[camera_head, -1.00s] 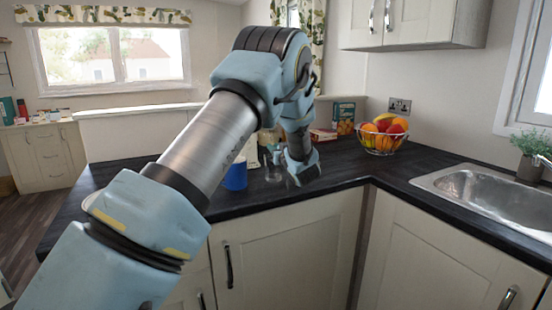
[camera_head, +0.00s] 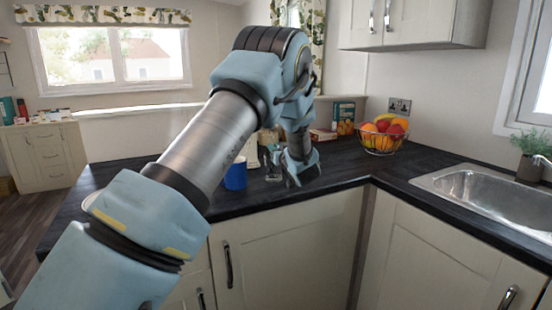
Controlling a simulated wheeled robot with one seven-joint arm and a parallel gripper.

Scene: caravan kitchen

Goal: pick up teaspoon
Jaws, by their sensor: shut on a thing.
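My gripper (camera_head: 302,178) points down at the dark worktop (camera_head: 335,176), close to its front edge and right of a blue mug (camera_head: 236,175). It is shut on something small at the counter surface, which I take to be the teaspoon. The teaspoon itself is too small and too covered by the fingers to make out. I cannot tell whether it is clear of the worktop.
A wire bowl of fruit (camera_head: 382,134) stands at the back right corner. Boxes (camera_head: 343,117) stand behind my gripper. The steel sink (camera_head: 490,192) is at the right. The worktop between gripper and sink is clear.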

